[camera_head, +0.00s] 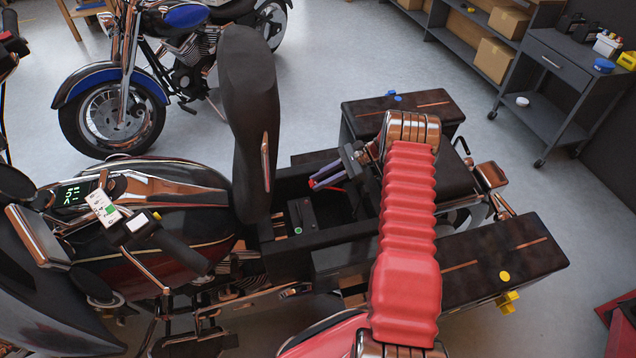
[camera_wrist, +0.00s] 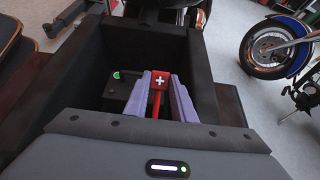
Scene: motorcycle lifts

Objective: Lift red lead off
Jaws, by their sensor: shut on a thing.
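The red lead's end, a red block with a white plus sign (camera_wrist: 160,78), sits between the two purple fingers of my gripper (camera_wrist: 160,88) in the wrist view, with a red strip running toward me. My gripper (camera_head: 316,182) is shut on it, with a little red showing beside the fingers in the head view. It is inside the open bay (camera_head: 283,187) under the raised seat. The dark battery (camera_head: 304,216) with a green mark lies in the bay beside the fingers. I cannot tell whether the lead touches the battery's post.
The raised black seat (camera_head: 249,120) stands left of the bay, and dark side cases (camera_head: 505,262) flank the motorcycle's rear. The bay's walls (camera_wrist: 205,75) close in around my fingers. A blue motorcycle (camera_head: 118,95) and a grey cart (camera_head: 560,75) stand farther off.

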